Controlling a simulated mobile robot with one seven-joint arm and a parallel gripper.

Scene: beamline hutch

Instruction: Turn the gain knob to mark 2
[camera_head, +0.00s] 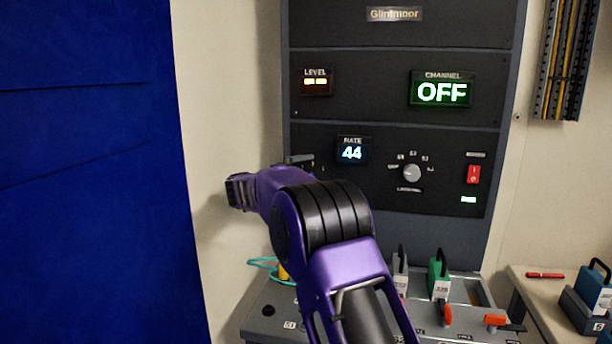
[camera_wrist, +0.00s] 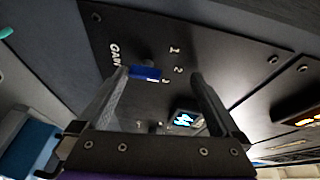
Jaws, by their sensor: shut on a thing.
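In the wrist view the gain knob (camera_wrist: 145,73) shows as a blue piece with a white line, on the dark panel beside the "GAIN" lettering (camera_wrist: 116,56). Printed marks 1 (camera_wrist: 174,50), 2 (camera_wrist: 178,69) and 3 (camera_wrist: 165,81) curve along its right side. The white line lies close to mark 3; its exact direction is hard to tell. My gripper (camera_wrist: 161,75) is at the panel with its fingers on either side of the knob, shut on it. A gap seems to show by the right finger. In the head view my arm hides the knob.
The rack panel holds a RATE display reading 44 (camera_head: 352,152), a grey channel knob (camera_head: 411,173), a red switch (camera_head: 473,174) and a CHANNEL display reading OFF (camera_head: 441,93). Below, a bench carries a green-handled block (camera_head: 438,278). A blue curtain or wall (camera_head: 90,180) stands left.

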